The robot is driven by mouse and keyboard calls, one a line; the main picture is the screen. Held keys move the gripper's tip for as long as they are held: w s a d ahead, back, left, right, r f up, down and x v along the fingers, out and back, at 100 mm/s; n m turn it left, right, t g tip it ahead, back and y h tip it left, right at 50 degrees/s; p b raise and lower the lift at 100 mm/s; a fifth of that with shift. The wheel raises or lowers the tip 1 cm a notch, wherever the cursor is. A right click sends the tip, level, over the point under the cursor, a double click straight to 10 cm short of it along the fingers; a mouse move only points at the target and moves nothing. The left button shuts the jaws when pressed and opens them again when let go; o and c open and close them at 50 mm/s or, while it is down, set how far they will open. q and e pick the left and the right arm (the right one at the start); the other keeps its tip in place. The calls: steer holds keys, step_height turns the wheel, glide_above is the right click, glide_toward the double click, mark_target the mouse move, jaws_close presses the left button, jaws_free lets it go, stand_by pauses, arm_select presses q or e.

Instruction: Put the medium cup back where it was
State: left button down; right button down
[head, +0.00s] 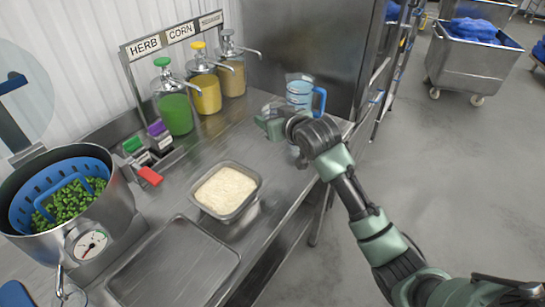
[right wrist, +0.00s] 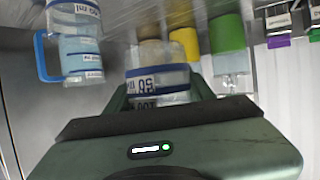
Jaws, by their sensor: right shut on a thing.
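My right gripper (head: 272,124) is at the back right of the steel counter, shut on a clear measuring cup with blue bands. In the right wrist view the held cup (right wrist: 158,84) shows measure labels between the fingers; its lower part is hidden. I take it to be the medium cup. In the head view it is mostly hidden by my gripper, so I cannot tell whether it touches the counter. A larger clear jug (head: 299,94) with a blue handle stands just beyond the gripper; it also shows in the right wrist view (right wrist: 78,50). My left gripper is not in view.
Green (head: 176,112), yellow (head: 207,92) and tan (head: 232,77) pump dispensers line the wall. A rice tray (head: 254,199) sits mid-counter, near an empty flat tray (head: 172,273). A pot (head: 117,213) with a blue basket stands left. Counter between dispensers and rice tray is clear.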

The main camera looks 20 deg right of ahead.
mark_target(272, 164)
step_height(272, 164, down, 14)
steer(key=shift+r+p, duration=0.1)
steer(key=shift+p, duration=0.45)
steer(key=c, duration=0.6)
jaws_free()
steer(key=shift+s+r, duration=0.1)
steer(key=shift+s, duration=0.35)
steer(key=b+v, duration=0.1)
steer(key=v, duration=1)
